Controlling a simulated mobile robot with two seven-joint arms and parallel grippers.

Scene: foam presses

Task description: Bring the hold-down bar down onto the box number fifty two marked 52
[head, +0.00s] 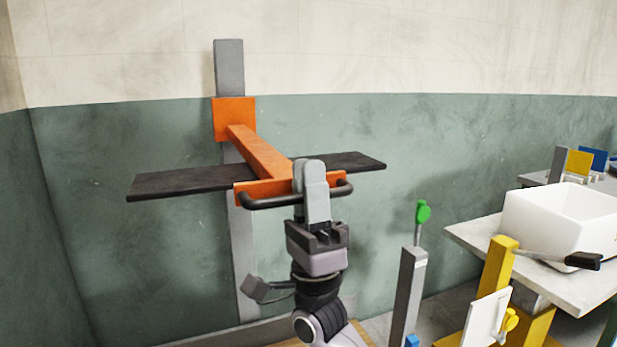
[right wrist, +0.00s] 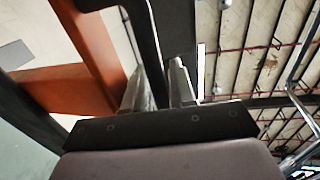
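The hold-down bar is a long black plate (head: 180,182) under an orange arm (head: 262,152), which runs out from an orange collar (head: 234,118) on a grey upright post. A black handle (head: 265,202) sticks out at the arm's front end. My right gripper (head: 312,190) is at this handle, with its fingers pointing up. In the right wrist view, the black handle (right wrist: 146,42) passes between the two fingers, which look closed on it. No box with a readable 52 shows; the space below the bar is partly hidden by my right arm. My left gripper is out of view.
A white open bin (head: 545,222) stands on a pale table (head: 480,237) at the right. In front of it are a yellow post (head: 497,265) with a black-gripped lever and a grey post (head: 408,290) with a green knob. A green and white wall stands behind the press.

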